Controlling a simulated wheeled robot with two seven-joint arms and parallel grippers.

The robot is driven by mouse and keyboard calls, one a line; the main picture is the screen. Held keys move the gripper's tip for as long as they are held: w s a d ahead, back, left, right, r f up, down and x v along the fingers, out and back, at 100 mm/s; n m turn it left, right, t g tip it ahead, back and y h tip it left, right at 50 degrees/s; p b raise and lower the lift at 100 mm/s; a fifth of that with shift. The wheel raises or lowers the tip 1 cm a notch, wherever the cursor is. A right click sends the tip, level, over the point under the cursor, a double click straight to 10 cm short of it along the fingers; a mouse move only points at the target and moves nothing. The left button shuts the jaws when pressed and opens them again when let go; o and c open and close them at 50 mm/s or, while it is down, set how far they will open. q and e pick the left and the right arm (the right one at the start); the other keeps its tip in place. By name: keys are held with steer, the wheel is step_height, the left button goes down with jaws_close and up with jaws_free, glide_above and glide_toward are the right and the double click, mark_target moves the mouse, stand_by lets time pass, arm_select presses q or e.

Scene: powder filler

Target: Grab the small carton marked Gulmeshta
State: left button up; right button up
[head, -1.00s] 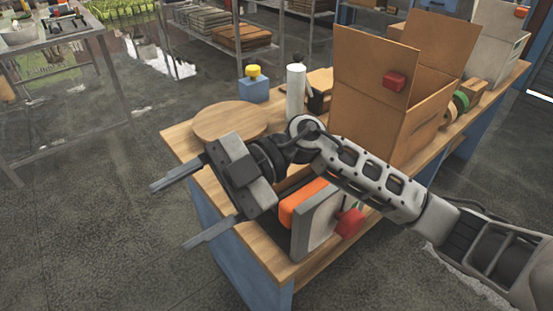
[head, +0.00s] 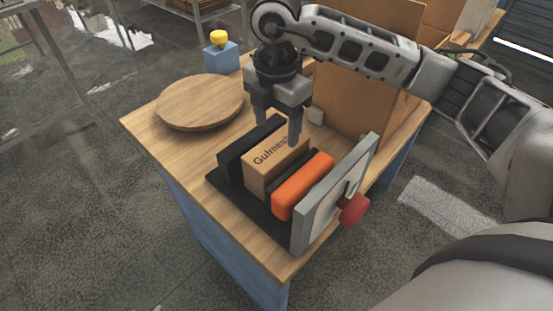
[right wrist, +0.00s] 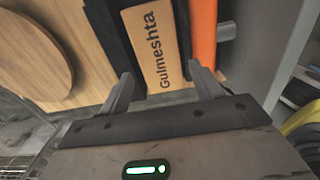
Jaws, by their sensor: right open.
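The small brown carton (head: 273,163) marked Gulmeshta stands on a black base between a black upright plate (head: 235,160) and an orange block (head: 302,184). My right gripper (head: 278,137) points down over the carton's far end, open, its fingertips on either side of it. Part of the lettering is hidden by a finger in the head view. In the right wrist view the carton (right wrist: 158,45) shows its full name, and the open fingers (right wrist: 160,85) are spread wider than its width. My left gripper is not in view.
A grey upright panel (head: 325,205) with a red knob (head: 354,209) stands right of the orange block. A round wooden board (head: 200,100) lies at the left of the table. A blue box with a yellow button (head: 220,50) is behind. A large cardboard box (head: 365,85) stands behind right.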

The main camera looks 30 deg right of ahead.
mark_target(276, 146)
steer(key=shift+w+d+f+p, duration=0.1)
steer(key=shift+f+p, duration=0.25)
steer(key=shift+f, duration=1.4)
steer(key=shift+w+d+f+p, duration=0.1)
steer(key=shift+f+p, duration=0.2)
steer(key=shift+f, duration=1.45)
steer(key=shift+r, duration=0.15)
steer(key=c, duration=1.1)
